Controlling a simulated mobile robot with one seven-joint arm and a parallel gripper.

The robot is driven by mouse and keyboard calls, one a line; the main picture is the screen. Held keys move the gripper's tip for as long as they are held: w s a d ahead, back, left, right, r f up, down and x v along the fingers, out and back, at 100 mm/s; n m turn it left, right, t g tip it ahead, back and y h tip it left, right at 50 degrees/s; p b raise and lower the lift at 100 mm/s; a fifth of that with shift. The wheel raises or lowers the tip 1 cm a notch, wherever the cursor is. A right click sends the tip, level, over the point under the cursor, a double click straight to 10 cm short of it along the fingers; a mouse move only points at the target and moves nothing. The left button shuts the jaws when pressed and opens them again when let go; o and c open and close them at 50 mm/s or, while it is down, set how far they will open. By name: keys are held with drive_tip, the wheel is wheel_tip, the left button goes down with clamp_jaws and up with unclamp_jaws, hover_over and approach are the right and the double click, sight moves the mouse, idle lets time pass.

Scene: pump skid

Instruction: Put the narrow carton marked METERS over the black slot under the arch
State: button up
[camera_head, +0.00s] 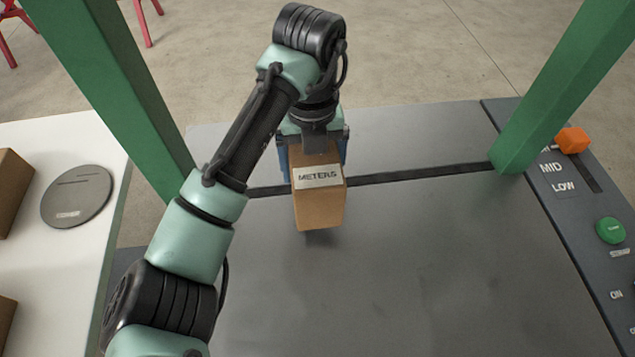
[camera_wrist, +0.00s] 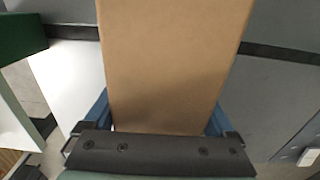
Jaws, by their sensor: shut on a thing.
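The narrow brown carton (camera_head: 320,205) carries a white label reading METERS. My gripper (camera_head: 317,160) is shut on it, with its blue fingers on the carton's two sides. The carton looks upright, and a shadow lies just below it on the grey deck; I cannot tell whether it touches. The black slot (camera_head: 420,174) runs across the deck between the green posts of the arch, and the carton hides its middle part. In the wrist view the carton (camera_wrist: 175,65) fills the centre, and the slot (camera_wrist: 285,54) shows on both sides of it.
The green arch posts stand at left (camera_head: 125,95) and right (camera_head: 555,90). A control panel (camera_head: 575,235) with an orange knob and green button lies at right. A white table (camera_head: 75,245) with a grey disc and brown boxes is at left. The front deck is clear.

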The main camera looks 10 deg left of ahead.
sight(313, 166)
drive_tip(key=shift+f, duration=2.3)
drive_tip(key=shift+f, duration=0.1)
drive_tip(key=o, duration=1.6)
drive_tip(key=shift+f, duration=0.1)
drive_tip(key=shift+c, duration=0.2)
wheel_tip(313, 166, up, 12)
drive_tip(key=shift+r+p, duration=0.2)
drive_tip(key=shift+p, duration=0.95)
